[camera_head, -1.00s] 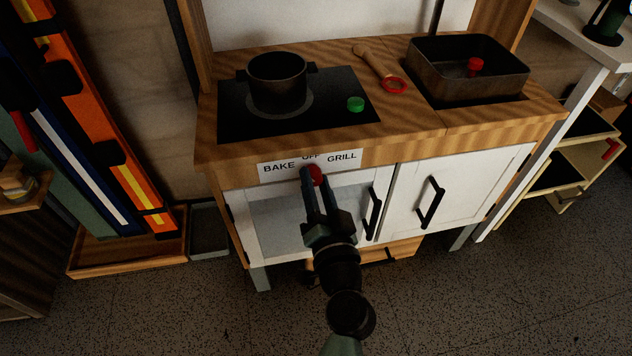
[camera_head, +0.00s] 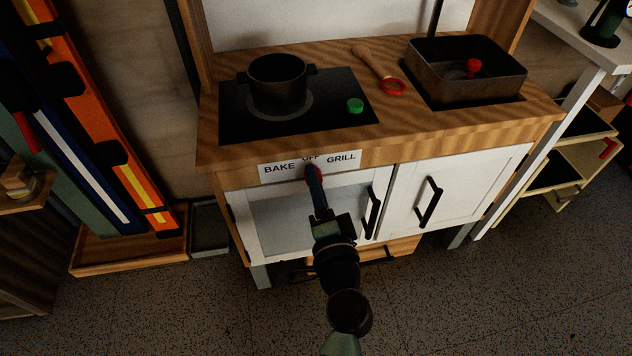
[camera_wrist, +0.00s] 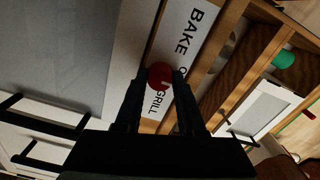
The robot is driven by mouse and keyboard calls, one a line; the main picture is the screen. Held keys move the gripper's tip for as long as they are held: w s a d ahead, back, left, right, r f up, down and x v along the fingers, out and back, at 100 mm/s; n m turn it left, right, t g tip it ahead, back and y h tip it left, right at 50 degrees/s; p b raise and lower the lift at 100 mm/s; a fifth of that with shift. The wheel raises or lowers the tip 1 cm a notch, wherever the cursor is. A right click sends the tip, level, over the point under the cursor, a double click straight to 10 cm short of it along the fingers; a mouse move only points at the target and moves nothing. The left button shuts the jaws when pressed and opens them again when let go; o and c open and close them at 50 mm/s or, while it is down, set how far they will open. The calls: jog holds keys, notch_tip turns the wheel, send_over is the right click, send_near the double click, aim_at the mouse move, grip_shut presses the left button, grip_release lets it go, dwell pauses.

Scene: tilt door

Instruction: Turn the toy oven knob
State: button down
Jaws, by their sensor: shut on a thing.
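The toy oven's red knob (camera_wrist: 160,75) sits just below the white label (camera_head: 345,160) reading BAKE, OFF, GRILL. In the head view the knob (camera_head: 313,171) is mostly covered by my fingers. My gripper (camera_wrist: 157,79) is shut on the knob, with one finger on each side of it in the wrist view. A small white mark shows on the knob's face in the wrist view. In the head view my gripper is turned so that its fingers nearly overlap. The word OFF is partly hidden in both views.
A sink basin (camera_head: 466,88) is at the right. Black door handles (camera_head: 430,202) stick out near my gripper. The floor in front is mostly clear.

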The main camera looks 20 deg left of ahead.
dwell(0.4)
jog(key=c, duration=0.5)
grip_release()
jog(key=b+v, duration=0.2)
jog(key=v, duration=1.1)
